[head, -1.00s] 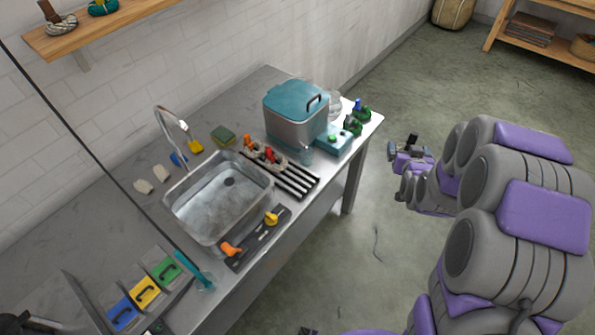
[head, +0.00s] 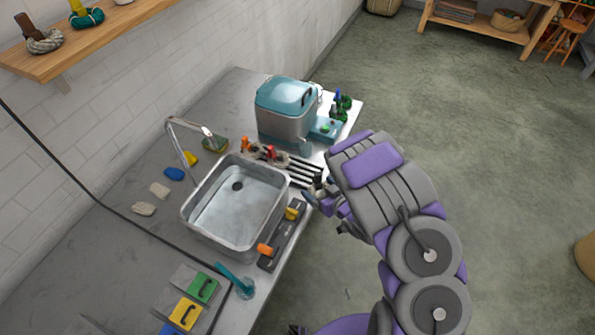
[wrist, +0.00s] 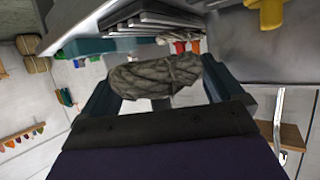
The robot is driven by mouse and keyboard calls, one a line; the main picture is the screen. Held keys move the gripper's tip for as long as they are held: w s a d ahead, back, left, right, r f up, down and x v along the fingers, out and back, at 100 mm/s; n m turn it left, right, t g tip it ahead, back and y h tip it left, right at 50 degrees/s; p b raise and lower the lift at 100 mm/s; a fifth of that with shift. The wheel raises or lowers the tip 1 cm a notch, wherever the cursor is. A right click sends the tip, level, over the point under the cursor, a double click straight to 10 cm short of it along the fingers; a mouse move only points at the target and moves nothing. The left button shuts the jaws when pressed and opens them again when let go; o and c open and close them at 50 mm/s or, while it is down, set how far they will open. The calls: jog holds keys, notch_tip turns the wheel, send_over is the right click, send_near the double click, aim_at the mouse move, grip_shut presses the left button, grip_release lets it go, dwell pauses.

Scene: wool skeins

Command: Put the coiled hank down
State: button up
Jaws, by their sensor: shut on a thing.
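My gripper (head: 322,192) is at the bench's right edge in the head view, beside the right end of a dark slatted rack (head: 303,172). In the wrist view my gripper (wrist: 160,85) is shut on a grey-green coiled hank (wrist: 150,76), which lies crosswise between the two fingers. The hank is clear of other things there, as far as I can tell. In the head view the arm and gripper hide it. The rack also shows beyond the hank in the wrist view (wrist: 145,22).
The steel sink (head: 225,222) lies left of the rack. A teal-lidded steel box (head: 285,115) stands behind it, with a small teal device (head: 326,129) beside it. A dark panel with yellow and orange knobs (head: 278,243) lies along the front edge.

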aim_at(305, 172)
jog(key=w, duration=0.1)
jog(key=w+a, duration=0.2)
jog(key=shift+w+a+f, duration=0.15)
jog(key=shift+w+f, duration=0.1)
jog(key=shift+w, duration=0.15)
jog(key=w+b, duration=0.1)
jog(key=w, duration=0.3)
jog(key=shift+w+f, duration=0.1)
jog(key=shift+w, duration=0.2)
jog(key=w+a, duration=0.2)
jog(key=a, duration=0.1)
jog(key=w+a+b, duration=0.1)
jog(key=shift+w+a+f, duration=0.25)
jog(key=shift+w+a, duration=0.05)
jog(key=shift+a, duration=0.1)
jog(key=shift+a+f, duration=0.15)
jog(key=shift+a, duration=0.15)
jog(key=shift+f, duration=0.4)
jog(key=shift+d+f+b, duration=0.5)
jog(key=shift+d+f, duration=0.4)
jog(key=shift+f, duration=0.25)
jog(key=shift+d+f, duration=0.15)
jog(key=shift+d, duration=0.35)
jog(key=shift+a, duration=0.45)
jog(key=o, duration=0.6)
jog(key=shift+a, duration=0.4)
jog(key=shift+o, duration=0.2)
jog(key=shift+a, duration=0.25)
jog(key=shift+d, duration=0.75)
